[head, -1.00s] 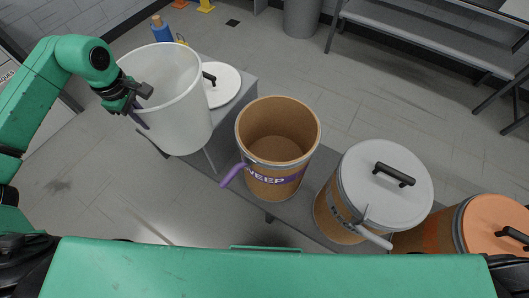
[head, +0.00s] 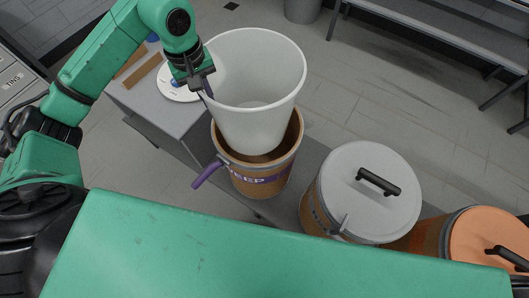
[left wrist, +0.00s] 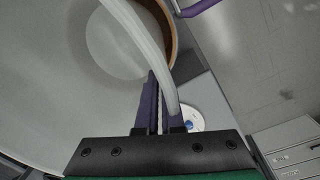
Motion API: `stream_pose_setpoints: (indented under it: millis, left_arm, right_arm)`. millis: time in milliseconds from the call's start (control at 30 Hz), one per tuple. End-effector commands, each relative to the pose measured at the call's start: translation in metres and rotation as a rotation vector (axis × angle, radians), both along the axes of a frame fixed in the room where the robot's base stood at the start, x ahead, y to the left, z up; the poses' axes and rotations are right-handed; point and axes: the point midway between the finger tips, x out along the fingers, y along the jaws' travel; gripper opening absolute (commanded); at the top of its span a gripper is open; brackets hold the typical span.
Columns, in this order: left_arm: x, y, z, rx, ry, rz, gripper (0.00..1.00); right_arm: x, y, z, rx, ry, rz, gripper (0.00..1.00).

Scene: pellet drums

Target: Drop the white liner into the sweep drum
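The white liner (head: 252,125) is a large translucent tapered tub, upright with its mouth up. My left gripper (head: 205,88) is shut on its rim at the left side; in the left wrist view the fingers (left wrist: 157,105) straddle the rim of the liner (left wrist: 55,85). The liner's lower end overlaps the mouth of the brown sweep drum (head: 258,188), which is open, with a purple label and a purple lever. How deep the liner's bottom sits is unclear. The drum's rim also shows in the left wrist view (left wrist: 171,35). My right gripper is out of view.
A grey-lidded drum (head: 372,200) stands close on the right, with an orange-lidded drum (head: 487,240) beyond it. A white lid (head: 178,93) lies on the grey table (head: 160,120) at left. A bench (head: 440,40) stands at the back.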

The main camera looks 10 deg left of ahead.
Motion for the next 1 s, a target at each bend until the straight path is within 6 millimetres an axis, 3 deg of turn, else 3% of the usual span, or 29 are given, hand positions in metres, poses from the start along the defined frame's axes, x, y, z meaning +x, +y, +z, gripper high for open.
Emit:
stream_pose_setpoints:
  millis: [100, 233, 600, 700, 1000]
  left_arm:
    - [0.0, 0.0, -0.025, -0.002, 0.002, 0.002, 0.0]
    - [0.0, 0.0, -0.042, -0.003, 0.001, 0.003, 0.0]
    - [0.0, 0.0, -0.048, -0.002, -0.001, 0.004, 0.0]
    - [0.0, 0.0, -0.048, -0.002, -0.001, 0.004, 0.39]
    - [0.0, 0.001, -0.047, 0.0, 0.0, 0.005, 0.39]
  right_arm:
    - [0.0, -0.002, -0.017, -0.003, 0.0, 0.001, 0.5]
    - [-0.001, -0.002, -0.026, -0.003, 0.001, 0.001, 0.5]
    - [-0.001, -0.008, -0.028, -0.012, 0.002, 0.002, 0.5]
    - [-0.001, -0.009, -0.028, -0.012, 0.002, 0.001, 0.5]
    - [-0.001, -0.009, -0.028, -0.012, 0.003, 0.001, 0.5]
